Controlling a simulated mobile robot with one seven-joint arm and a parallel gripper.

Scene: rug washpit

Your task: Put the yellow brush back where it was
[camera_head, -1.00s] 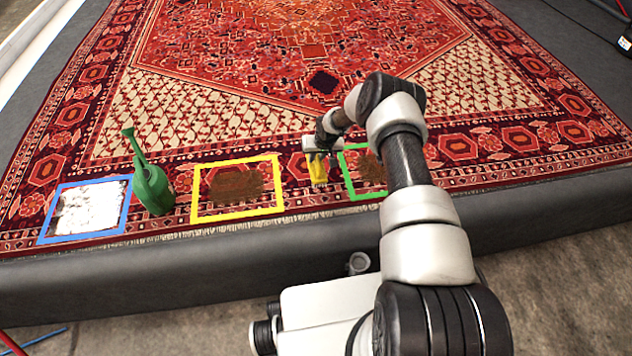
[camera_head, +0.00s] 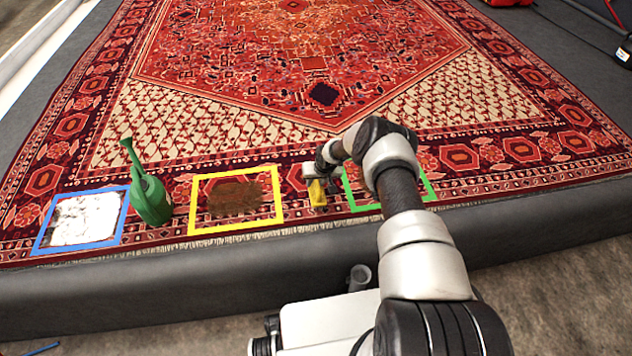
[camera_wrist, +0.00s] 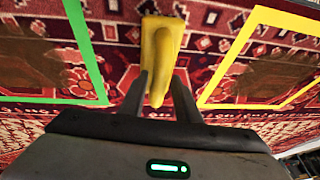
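The yellow brush (camera_head: 317,193) is at the front border of the rug, between the yellow and green frames in the head view. In the wrist view, the brush (camera_wrist: 163,45) lies lengthwise between the two fingers of my gripper (camera_wrist: 161,80), with one finger close on each side of its handle. My gripper (camera_head: 315,174) is directly above the brush in the head view and looks shut on it. I cannot tell whether the brush's underside touches the rug.
The yellow frame (camera_head: 235,228) surrounds a brown stain, left of the brush. The green frame (camera_head: 350,197) is just right, partly hidden by my arm. A green watering can (camera_head: 150,197) stands between the yellow frame and the blue frame (camera_head: 50,249). The rug (camera_head: 230,135) beyond is clear.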

